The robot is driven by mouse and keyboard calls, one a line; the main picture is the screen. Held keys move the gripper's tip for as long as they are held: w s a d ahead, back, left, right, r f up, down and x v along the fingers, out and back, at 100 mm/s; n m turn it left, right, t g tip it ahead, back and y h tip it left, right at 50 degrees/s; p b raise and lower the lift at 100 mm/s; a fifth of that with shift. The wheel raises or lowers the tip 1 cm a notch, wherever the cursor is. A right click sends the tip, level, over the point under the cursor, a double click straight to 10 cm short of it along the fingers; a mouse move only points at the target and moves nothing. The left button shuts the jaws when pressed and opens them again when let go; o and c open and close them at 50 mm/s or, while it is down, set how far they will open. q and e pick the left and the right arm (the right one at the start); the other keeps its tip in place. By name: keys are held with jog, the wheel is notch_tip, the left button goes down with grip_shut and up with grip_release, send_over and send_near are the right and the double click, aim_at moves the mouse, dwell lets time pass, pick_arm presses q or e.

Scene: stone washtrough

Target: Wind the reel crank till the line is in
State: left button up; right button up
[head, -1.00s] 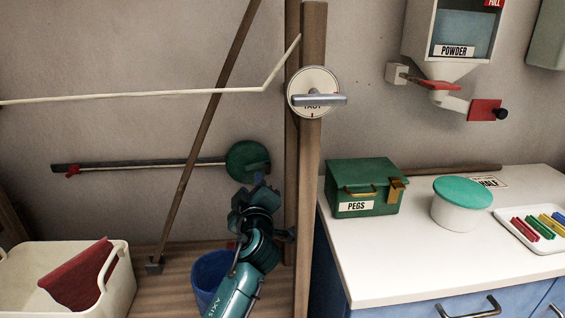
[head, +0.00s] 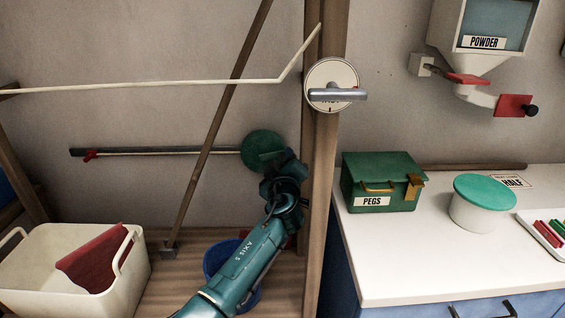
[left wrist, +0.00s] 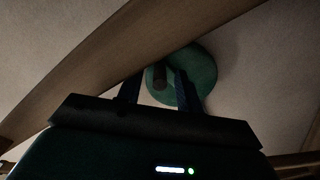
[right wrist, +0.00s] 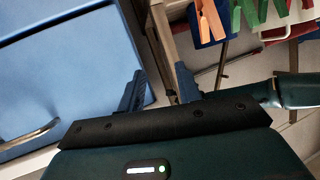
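A green round disc (head: 261,147) is on the back wall, left of the wooden post, at the right end of a long dark rail (head: 165,152) with a pale strip along it. A small red piece (head: 90,155) is at the rail's left end. In the left wrist view the disc (left wrist: 200,75) carries a dark peg (left wrist: 160,76), which shows between my fingers. My left gripper (head: 280,162) is open in front of the disc's right side; its fingers (left wrist: 158,90) stand apart from the peg. My right gripper (right wrist: 160,88) is open and empty, outside the head view.
A post (head: 325,170) with a white dial and grey handle (head: 338,95) stands right of my left gripper. A slanting pole (head: 205,150) crosses the rail. A blue bucket (head: 215,262) and a white basket (head: 125,275) are below. The counter (head: 400,260) holds a green pegs box (head: 385,170).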

pick_arm(q)
jog(key=shift+c, duration=0.5)
grip_shut()
jog(key=shift+f, duration=0.1)
